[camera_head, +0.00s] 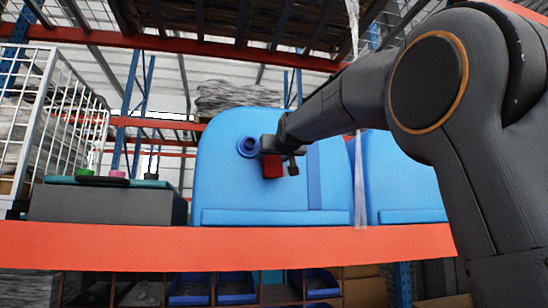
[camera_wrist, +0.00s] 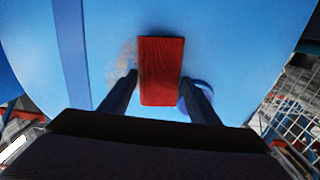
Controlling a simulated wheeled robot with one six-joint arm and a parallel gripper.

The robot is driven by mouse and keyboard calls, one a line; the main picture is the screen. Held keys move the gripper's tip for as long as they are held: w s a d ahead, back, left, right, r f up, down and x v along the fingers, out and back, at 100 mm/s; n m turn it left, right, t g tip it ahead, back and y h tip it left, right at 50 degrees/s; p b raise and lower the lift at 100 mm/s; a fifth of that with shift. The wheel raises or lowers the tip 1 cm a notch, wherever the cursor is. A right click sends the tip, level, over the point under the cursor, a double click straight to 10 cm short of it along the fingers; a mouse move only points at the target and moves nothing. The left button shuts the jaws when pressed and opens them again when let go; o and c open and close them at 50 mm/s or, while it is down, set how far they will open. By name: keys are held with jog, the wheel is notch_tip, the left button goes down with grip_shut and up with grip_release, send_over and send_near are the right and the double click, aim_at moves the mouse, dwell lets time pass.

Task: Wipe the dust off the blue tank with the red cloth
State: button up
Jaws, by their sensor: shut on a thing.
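The blue tank (camera_head: 240,190) stands on the orange-edged shelf in the head view, and its face fills most of the wrist view (camera_wrist: 230,40). My gripper (camera_head: 279,158) is in front of the tank's face, just right of its round blue port (camera_head: 248,147). It is shut on the red cloth (camera_head: 272,167), a folded block that also shows between the fingers in the wrist view (camera_wrist: 161,70). A brownish dust patch (camera_wrist: 124,62) shows on the tank beside the cloth in the wrist view. I cannot tell whether the cloth touches the tank.
A second blue tank (camera_head: 400,180) stands to the right, partly behind my arm. A grey box with knobs (camera_head: 105,200) sits on the shelf at the left, near a white wire cage (camera_head: 55,125). The orange shelf beam (camera_head: 220,247) runs along the front. Blue bins (camera_head: 237,287) lie below.

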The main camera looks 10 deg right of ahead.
jog(key=shift+d, duration=0.15)
jog(key=shift+d, duration=0.95)
jog(key=shift+w+d+b, duration=0.2)
jog(key=shift+d+b, duration=3.5)
jog(key=shift+d, duration=0.6)
jog(key=shift+w+a+r+p, duration=0.1)
jog(key=shift+a+r+p, duration=0.25)
jog(key=shift+a+p, duration=0.3)
jog(key=shift+w+a+r+p, duration=0.1)
jog(key=shift+a+r+p, duration=0.2)
jog(key=shift+a+p, duration=0.25)
jog(key=shift+w+a+r+p, duration=0.1)
jog(key=shift+a+r+p, duration=0.25)
jog(key=shift+a+p, duration=0.3)
jog(key=shift+w+a+r+p, duration=0.1)
jog(key=shift+a+p, duration=0.75)
jog(key=shift+a, duration=0.55)
jog(key=shift+w+a+p, duration=0.1)
jog(key=shift+a+p, duration=0.7)
jog(key=shift+a, duration=0.6)
jog(key=shift+c, duration=0.2)
jog(key=shift+a, duration=0.6)
